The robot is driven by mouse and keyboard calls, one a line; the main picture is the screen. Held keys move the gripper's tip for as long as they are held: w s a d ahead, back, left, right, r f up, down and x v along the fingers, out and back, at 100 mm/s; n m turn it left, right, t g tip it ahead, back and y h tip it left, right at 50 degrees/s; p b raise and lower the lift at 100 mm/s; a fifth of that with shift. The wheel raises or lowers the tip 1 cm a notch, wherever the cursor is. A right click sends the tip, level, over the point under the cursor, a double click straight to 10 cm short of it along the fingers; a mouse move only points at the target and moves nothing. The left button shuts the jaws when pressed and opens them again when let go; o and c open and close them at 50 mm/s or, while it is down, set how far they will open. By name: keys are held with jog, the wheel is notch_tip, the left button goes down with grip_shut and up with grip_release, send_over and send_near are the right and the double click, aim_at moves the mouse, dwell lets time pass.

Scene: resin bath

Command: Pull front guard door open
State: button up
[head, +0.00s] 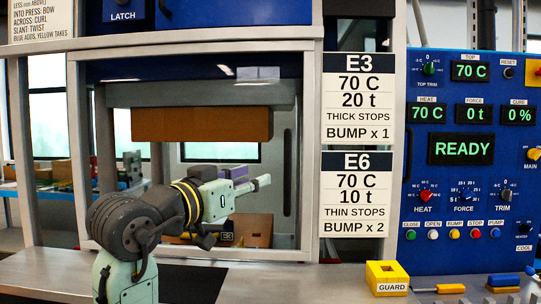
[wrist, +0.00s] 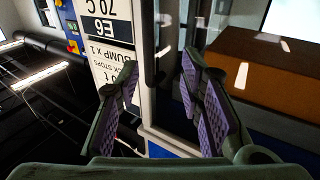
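The front guard door (head: 309,140) is a light metal frame with a see-through panel across the press opening; it looks shut. A dark upright bar, apparently its handle (head: 287,172), runs along the panel's right side. My gripper (head: 262,182) is in front of the panel, pointing right, a little left of the bar in the picture. In the wrist view my gripper (wrist: 163,108) has its two purple-padded fingers well apart. The light door frame (wrist: 156,140) and a dark upright bar (wrist: 148,45) show beyond the gap. I see no contact with the bar.
Behind the panel hangs a brown block (head: 215,124). Sign cards (head: 358,100) hang right of the door. The blue control panel (head: 460,150) reads READY. A yellow block marked GUARD (head: 386,278) sits on the ledge at lower right.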

aim_at(285, 176)
jog(key=shift+g, duration=0.6)
jog(key=p+x, duration=0.1)
jog(key=x, duration=0.3)
jog(key=p+x, duration=0.1)
jog(key=x, duration=0.2)
jog(key=d+p+x, duration=0.1)
jog(key=x, duration=0.3)
jog(key=shift+s+d+f+p, duration=0.15)
jog(key=shift+d+f+p, duration=0.1)
jog(key=shift+p, duration=0.15)
grip_shut()
